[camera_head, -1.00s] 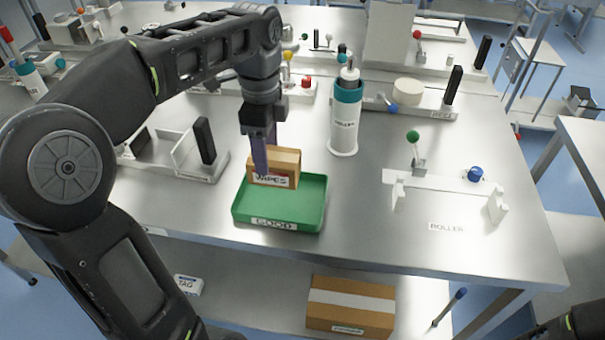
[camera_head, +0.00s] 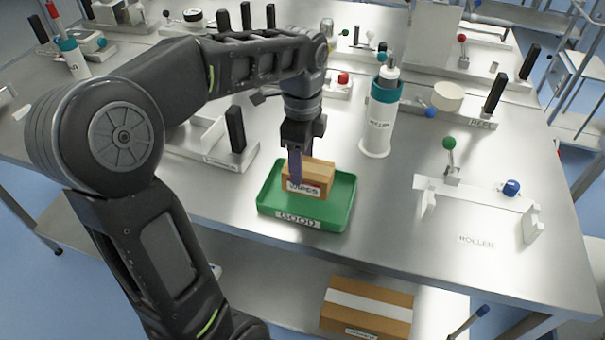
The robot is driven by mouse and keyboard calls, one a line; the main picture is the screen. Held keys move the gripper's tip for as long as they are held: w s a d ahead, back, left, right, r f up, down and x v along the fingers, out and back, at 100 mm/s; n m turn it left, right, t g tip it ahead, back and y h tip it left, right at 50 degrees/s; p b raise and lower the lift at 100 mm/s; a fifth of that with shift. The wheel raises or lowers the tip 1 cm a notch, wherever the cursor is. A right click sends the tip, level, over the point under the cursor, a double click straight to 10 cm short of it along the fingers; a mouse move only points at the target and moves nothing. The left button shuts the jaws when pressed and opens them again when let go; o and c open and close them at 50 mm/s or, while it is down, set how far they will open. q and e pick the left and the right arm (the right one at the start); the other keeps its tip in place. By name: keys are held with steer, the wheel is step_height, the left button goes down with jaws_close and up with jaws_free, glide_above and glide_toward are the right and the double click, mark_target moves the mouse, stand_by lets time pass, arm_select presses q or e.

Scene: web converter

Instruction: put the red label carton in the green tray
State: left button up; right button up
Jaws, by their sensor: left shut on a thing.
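The carton (camera_head: 318,173) is a small brown box with a white label edged in red that reads WIPES. It sits at or just above the floor of the green tray (camera_head: 335,217), inside its rim; I cannot tell whether it touches the floor. The tray has a GOOD label on its front wall and lies on the steel table. My left gripper (camera_head: 297,172) points down from above and is shut on the carton, with one purple finger showing on its near left side. The other finger is hidden. My right gripper is not in view.
A white bottle with a teal collar (camera_head: 379,125) stands behind and right of the tray. A white bracket marked ROLLER (camera_head: 475,195) is at the right. A white fixture (camera_head: 212,140) is at the left. A larger taped carton (camera_head: 367,308) lies on the lower shelf.

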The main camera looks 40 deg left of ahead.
arm_select(q)
steer(key=shift+f, duration=1.9)
steer(key=o, duration=1.5)
steer(key=shift+f, duration=0.15)
steer(key=shift+c, duration=0.2)
